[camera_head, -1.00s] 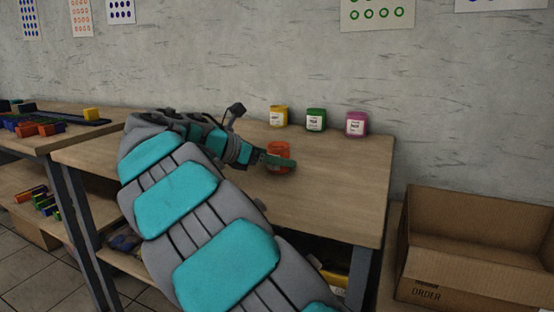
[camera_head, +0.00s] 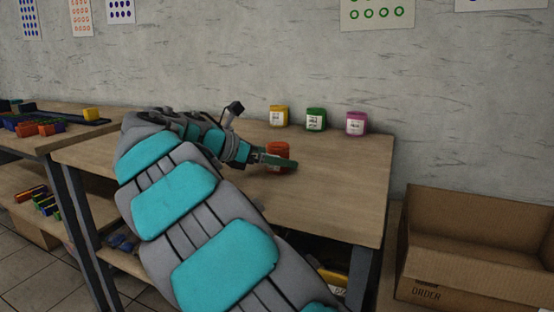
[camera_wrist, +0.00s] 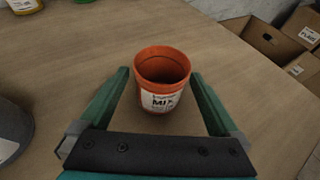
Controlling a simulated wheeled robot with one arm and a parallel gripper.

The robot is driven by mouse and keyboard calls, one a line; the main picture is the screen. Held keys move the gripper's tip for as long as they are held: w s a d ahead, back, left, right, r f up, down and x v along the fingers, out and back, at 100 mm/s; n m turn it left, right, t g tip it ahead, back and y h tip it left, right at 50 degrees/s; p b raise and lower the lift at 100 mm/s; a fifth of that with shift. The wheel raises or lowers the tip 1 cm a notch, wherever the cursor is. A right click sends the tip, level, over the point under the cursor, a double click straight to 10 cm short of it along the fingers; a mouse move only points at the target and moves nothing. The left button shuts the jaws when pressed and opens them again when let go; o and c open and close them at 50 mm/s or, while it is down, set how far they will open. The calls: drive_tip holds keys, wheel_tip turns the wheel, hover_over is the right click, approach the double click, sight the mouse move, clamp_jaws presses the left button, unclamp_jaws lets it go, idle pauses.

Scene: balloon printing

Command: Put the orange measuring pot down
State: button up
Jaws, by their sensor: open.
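The orange measuring pot (camera_wrist: 162,82) stands upright on the wooden table (camera_wrist: 95,45) in the wrist view, with a white label on its near side. It also shows in the head view (camera_head: 278,150), partly hidden by my gripper. My gripper (camera_wrist: 160,85) is open, with one green finger on each side of the pot. A gap shows between the left finger and the pot. The right finger is close to the pot, and I cannot tell whether it touches.
Yellow (camera_head: 278,116), green (camera_head: 316,119) and magenta (camera_head: 356,123) pots stand along the back of the table by the wall. An open cardboard box (camera_head: 470,275) stands at the right. The table's right part is clear. A side table (camera_head: 60,140) at left holds coloured blocks.

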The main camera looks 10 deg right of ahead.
drive_tip(key=v, duration=1)
drive_tip(key=shift+s+a+r+p, duration=0.1)
drive_tip(key=shift+a+r+p, duration=0.05)
drive_tip(key=shift+a+p, duration=0.2)
drive_tip(key=shift+s+a+r, duration=0.15)
drive_tip(key=shift+s+a, duration=0.05)
drive_tip(key=shift+a, duration=0.15)
